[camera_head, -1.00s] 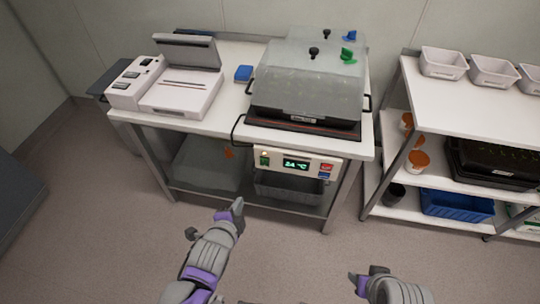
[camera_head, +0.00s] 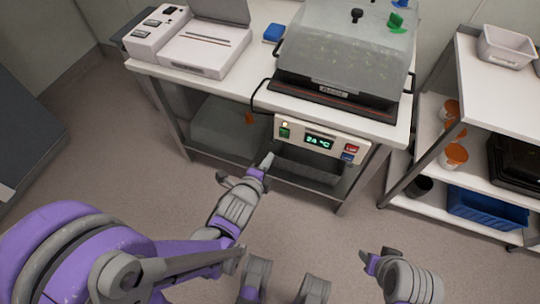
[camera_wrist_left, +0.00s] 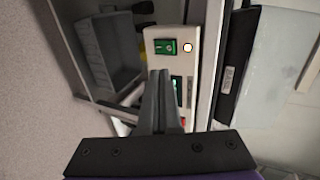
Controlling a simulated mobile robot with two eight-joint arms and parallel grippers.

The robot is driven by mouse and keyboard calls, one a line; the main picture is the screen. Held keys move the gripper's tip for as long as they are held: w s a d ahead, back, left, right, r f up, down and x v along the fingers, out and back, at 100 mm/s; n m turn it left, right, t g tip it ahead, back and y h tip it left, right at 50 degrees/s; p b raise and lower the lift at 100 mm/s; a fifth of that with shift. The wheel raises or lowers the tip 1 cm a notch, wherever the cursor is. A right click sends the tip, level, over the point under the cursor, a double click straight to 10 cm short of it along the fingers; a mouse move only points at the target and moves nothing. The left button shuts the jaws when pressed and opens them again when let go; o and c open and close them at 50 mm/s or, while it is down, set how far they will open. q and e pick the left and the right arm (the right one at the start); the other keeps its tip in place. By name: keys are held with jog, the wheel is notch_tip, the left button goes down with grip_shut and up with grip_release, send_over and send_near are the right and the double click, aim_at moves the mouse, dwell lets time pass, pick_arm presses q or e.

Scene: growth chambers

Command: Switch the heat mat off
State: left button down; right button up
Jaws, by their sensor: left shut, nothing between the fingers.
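The heat mat (camera_head: 352,111) lies on the bench under a clear-lidded propagator (camera_head: 345,55). Its white control box (camera_head: 331,134) hangs on the bench's front edge. The box has a green rocker switch (camera_head: 284,133), also in the left wrist view (camera_wrist_left: 165,47), beside a lit indicator (camera_wrist_left: 187,47). The display (camera_head: 318,142) reads about 24 °C. A red button (camera_head: 351,149) and a blue button (camera_head: 347,157) sit at its right. My left gripper (camera_head: 267,161) is shut and empty, below and in front of the switch, apparently not touching. My right gripper (camera_head: 377,257) is low at the right, empty-looking.
A black cable (camera_head: 254,96) loops beside the mat. A white device with an open lid (camera_head: 190,45) and a blue block (camera_head: 274,33) are on the bench. A grey bin (camera_head: 308,166) sits beneath the box. A shelf unit (camera_head: 470,75) stands at the right; floor between is clear.

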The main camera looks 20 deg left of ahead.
aim_at(284, 131)
pick_arm(q)
jog(key=x, duration=0.3)
jog(key=b+x, duration=0.1)
jog(key=x, duration=0.2)
jog(key=r+x, duration=0.1)
jog(key=x, duration=0.2)
jog(key=shift+w, duration=1.35)
jog(key=shift+w+r, duration=0.1)
jog(key=shift+w+r, duration=0.15)
jog(key=shift+w, duration=0.2)
jog(key=shift+s+r, duration=0.1)
jog(key=shift+r+p, duration=0.3)
jog(key=shift+r, duration=0.4)
